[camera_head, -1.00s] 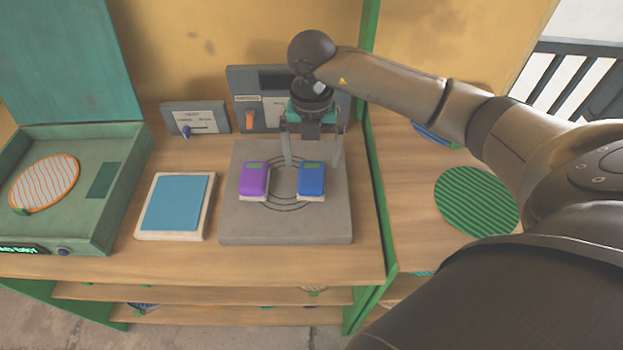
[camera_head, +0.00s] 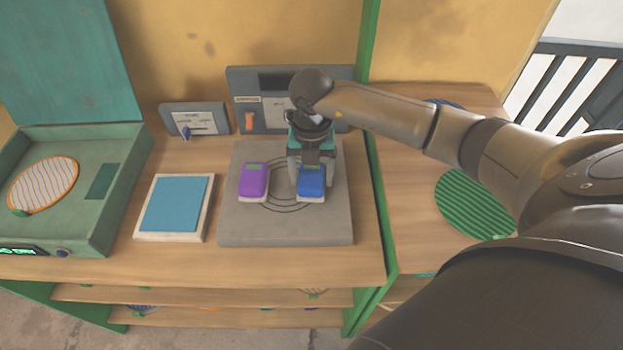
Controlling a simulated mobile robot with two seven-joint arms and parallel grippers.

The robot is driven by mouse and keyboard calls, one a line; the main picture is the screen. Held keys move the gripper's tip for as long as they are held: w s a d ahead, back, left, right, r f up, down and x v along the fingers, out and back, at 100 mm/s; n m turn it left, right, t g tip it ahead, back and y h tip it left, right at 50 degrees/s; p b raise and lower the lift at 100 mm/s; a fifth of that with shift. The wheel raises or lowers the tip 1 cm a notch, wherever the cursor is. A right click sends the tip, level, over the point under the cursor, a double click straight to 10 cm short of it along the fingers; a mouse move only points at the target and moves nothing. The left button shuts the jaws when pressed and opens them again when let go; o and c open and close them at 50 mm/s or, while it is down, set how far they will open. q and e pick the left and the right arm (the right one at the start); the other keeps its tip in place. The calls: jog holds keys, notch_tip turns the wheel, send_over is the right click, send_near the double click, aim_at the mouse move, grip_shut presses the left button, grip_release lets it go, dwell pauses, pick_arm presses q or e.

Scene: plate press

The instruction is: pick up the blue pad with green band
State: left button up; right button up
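The blue pad with green band (camera_head: 311,184) sits on the right part of the grey square plate (camera_head: 240,225). My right gripper (camera_head: 311,172) has come down over it from behind, with one finger against each side. It looks shut on the pad, which still rests at plate level. The pad's green band and back edge are partly covered by the gripper. A purple pad (camera_head: 253,182), also with a green band, sits to its left with a gap between. My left gripper is not in view.
A blue panel in a pale frame (camera_head: 174,204) lies left of the plate. A green open-lidded box (camera_head: 95,215) holds an orange-rimmed striped disc (camera_head: 43,186). Grey control boxes (camera_head: 247,120) stand behind. A green divider (camera_head: 379,205) and a green ribbed disc (camera_head: 474,203) are to the right.

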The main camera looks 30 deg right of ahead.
aim_at(312, 175)
jog(key=c, duration=0.9)
notch_tip(312, 175, up, 20)
jog(key=p, duration=0.2)
